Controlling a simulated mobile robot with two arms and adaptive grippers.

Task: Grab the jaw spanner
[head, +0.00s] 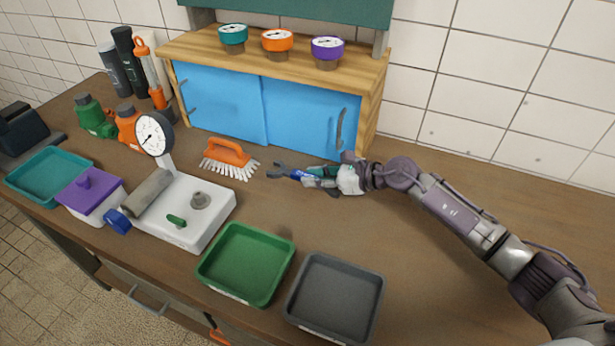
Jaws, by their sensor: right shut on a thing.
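The jaw spanner (282,172) has a dark grey open jaw head that points left and a blue part beside my gripper. My right gripper (312,175) is shut on it over the workbench, just right of the orange brush. The rest of the spanner is hidden by the gripper fingers. I cannot tell whether the spanner touches the worktop. My left gripper is not in view.
An orange brush (230,153) lies just left of the spanner. A blue-doored cabinet (262,108) with several gauges on top stands behind. A green tray (246,262) and grey tray (335,296) sit in front. The worktop (430,270) is clear at right.

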